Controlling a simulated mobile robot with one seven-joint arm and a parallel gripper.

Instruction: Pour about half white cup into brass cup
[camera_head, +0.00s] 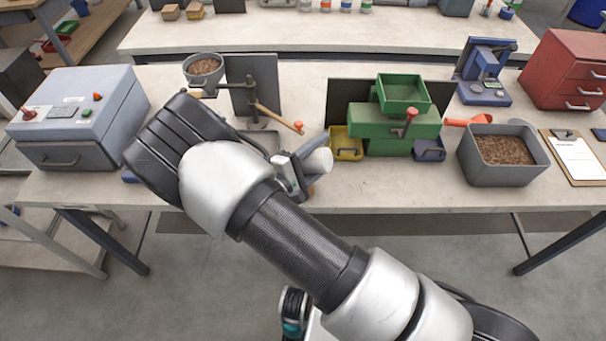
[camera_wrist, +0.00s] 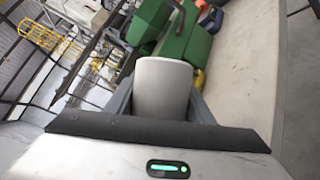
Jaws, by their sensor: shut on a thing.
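The white cup (camera_head: 318,162) is in my gripper (camera_head: 300,171), in front of the green machine near the bench's front edge. In the wrist view the white cup (camera_wrist: 162,84) sits between the two fingers of my gripper (camera_wrist: 162,104), which is shut on it. In the head view the cup looks tipped over, lying toward the right. Its contents do not show in either view. I cannot make out the brass cup in either view; my arm covers part of the bench.
A green machine (camera_head: 392,130) with a yellow bin (camera_head: 346,146) and a blue bin (camera_head: 429,150) stands behind the cup. A grey tub of pellets (camera_head: 505,178) is at the right. A grey control box (camera_head: 75,118) is at the left. A hammer (camera_head: 278,117) lies behind my arm.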

